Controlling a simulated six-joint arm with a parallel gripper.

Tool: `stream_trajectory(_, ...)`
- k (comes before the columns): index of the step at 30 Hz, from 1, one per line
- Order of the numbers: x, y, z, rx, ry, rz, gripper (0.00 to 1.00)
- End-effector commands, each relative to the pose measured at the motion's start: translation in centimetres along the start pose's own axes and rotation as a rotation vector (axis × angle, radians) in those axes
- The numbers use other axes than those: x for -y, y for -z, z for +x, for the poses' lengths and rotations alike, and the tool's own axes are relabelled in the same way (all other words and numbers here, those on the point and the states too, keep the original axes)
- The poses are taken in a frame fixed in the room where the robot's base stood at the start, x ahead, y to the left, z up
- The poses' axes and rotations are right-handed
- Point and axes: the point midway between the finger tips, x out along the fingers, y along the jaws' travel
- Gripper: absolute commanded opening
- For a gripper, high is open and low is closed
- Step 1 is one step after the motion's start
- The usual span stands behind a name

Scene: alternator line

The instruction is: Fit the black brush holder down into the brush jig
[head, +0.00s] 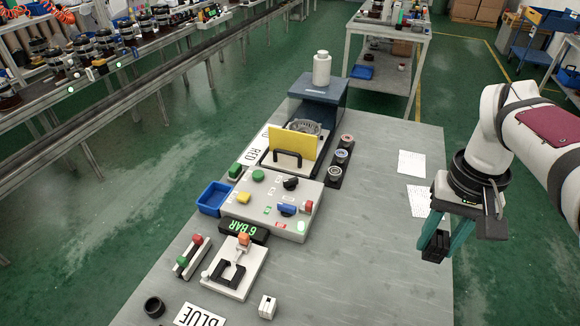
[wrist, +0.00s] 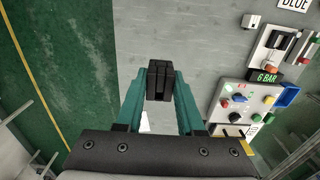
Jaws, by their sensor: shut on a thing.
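The black brush holder (wrist: 160,76) is a ribbed dark block between the teal fingers of my gripper (wrist: 160,92) in the wrist view. My gripper is shut on it. In the head view my gripper (head: 437,248) hangs at the table's right edge, pointing down, with the dark block low between its fingers. What looks like the brush jig (head: 222,280) is a white plate with a black U-shaped bracket and an orange-red knob, at the table's front left, far to the left of my gripper. The jig (wrist: 262,57) shows at the upper right of the wrist view.
A control box (head: 255,205) with coloured buttons, a 6 BAR display (head: 243,230) and a blue bin (head: 213,198) stand behind the jig. A black ring (head: 154,307) and a small white block (head: 267,306) lie in front. The grey table between jig and gripper is clear.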

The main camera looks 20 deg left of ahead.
Motion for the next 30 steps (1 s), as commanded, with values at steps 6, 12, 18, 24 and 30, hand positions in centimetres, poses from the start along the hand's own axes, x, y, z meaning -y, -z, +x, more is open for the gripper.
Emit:
stream_trajectory(6,0.0,0.0,0.0,0.0,0.0,0.0,0.0)
stream_trajectory(12,0.1,0.1,0.0,0.0,0.0,-0.001,0.0)
stream_trajectory(18,4.0,2.0,1.7,0.004,-0.002,-0.01,0.0)
stream_trajectory(24,13.4,4.4,5.6,0.005,-0.004,-0.015,0.0)
stream_trajectory(30,25.4,3.4,11.2,0.004,-0.006,-0.018,0.0)
